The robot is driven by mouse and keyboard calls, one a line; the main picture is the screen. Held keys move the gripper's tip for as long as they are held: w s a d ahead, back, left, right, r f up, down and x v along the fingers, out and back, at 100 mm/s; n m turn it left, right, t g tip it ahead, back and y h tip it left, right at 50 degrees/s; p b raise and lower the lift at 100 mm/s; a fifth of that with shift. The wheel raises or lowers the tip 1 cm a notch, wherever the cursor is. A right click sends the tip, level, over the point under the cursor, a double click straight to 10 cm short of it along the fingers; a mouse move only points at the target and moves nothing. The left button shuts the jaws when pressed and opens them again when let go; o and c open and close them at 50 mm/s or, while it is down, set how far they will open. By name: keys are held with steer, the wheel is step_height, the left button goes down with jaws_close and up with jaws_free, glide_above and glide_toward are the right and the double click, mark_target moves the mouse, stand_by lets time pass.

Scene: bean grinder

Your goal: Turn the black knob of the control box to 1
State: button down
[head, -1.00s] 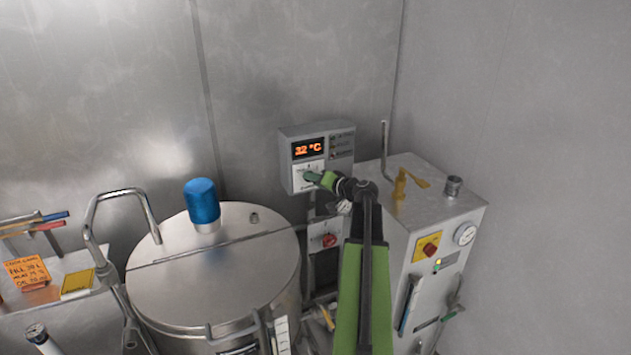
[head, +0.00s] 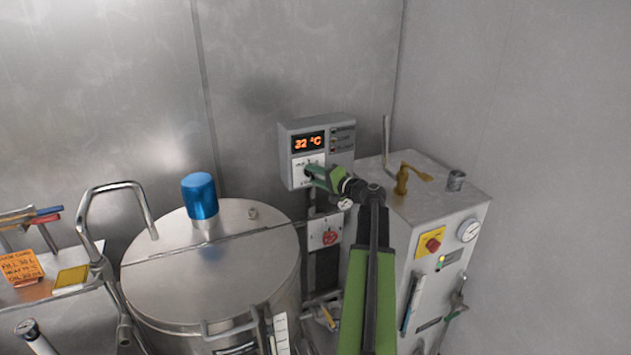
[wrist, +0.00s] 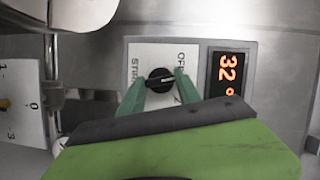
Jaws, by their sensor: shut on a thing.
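The grey control box (head: 340,128) is on the back wall, with an orange display reading 32 °C and a white knob panel below. My gripper (head: 309,174) reaches this panel and hides most of the knob in the head view. In the wrist view the round black knob (wrist: 160,80) sits on the white panel, with a light pointer mark across it. My gripper's two green fingers (wrist: 158,84) are on either side of the knob, shut on it. Panel lettering is partly covered by the fingers; "OFF" is partly readable. I cannot tell which mark the pointer meets.
A steel tank (head: 190,280) with a blue-capped part stands left. A grey cabinet (head: 440,200) with a brass valve stands right.

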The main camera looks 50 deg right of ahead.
steer(key=shift+f+m+t+b, duration=0.2)
steer(key=shift+m+t+b, duration=0.3)
steer(key=shift+m+b, duration=0.5)
steer(key=shift+m, duration=0.4)
steer(key=c, duration=0.8)
jaws_free()
steer(key=shift+r, duration=0.1)
steer(key=shift+c, duration=0.2)
steer(key=shift+s, duration=0.1)
steer(key=s, duration=1.7)
steer(key=shift+s, duration=0.2)
steer(key=shift+d, duration=0.1)
